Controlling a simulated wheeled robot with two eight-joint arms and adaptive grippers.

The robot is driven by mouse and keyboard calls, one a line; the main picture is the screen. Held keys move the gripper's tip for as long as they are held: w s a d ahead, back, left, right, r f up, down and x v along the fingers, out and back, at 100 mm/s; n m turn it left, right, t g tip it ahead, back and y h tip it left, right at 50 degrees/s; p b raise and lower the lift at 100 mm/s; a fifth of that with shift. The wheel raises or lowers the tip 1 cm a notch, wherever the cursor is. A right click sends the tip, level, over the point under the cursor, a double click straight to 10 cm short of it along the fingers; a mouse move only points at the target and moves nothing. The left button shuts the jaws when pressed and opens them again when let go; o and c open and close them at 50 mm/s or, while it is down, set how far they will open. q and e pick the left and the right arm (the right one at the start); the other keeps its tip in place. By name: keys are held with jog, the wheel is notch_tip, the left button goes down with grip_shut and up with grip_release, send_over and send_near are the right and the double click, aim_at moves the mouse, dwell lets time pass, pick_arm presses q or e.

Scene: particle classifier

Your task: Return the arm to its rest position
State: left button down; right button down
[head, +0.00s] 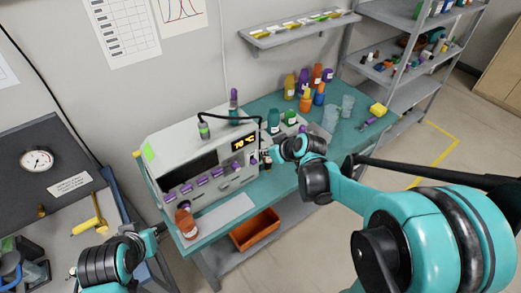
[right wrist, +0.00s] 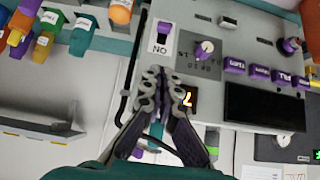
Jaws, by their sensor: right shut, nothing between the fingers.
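In the right wrist view the gripper's fingers (right wrist: 154,76) are together and empty. They are in front of the machine's panel, near a purple switch (right wrist: 164,28) marked ON and a knob (right wrist: 204,47); I cannot tell whether they touch it. My left gripper (head: 160,230) is at the lower left, near an orange-brown bottle (head: 186,223); its fingers are too small to read.
The machine stands on a teal table (head: 283,183) with several bottles and beakers (head: 331,118) at the back right. An orange bin (head: 255,229) is below. A grey shelf rack (head: 398,88) stands at the right, a gauge panel (head: 45,165) at the left. Floor is open at right.

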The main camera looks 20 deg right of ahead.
jog(key=shift+v, duration=0.8)
jog(key=s+f+m+h+b, duration=0.1)
jog(key=s+f+m+b, duration=0.1)
jog(key=s, duration=0.8)
jog(key=s+f+m+g+h+b, duration=0.1)
jog(key=s+b, duration=0.3)
jog(key=s, duration=0.6)
jog(key=shift+a+f+m+h+b, duration=0.35)
jog(key=shift+a+f+m+h, duration=0.15)
jog(key=shift+f, duration=0.15)
jog(key=shift+s, duration=0.1)
dwell(4.4)
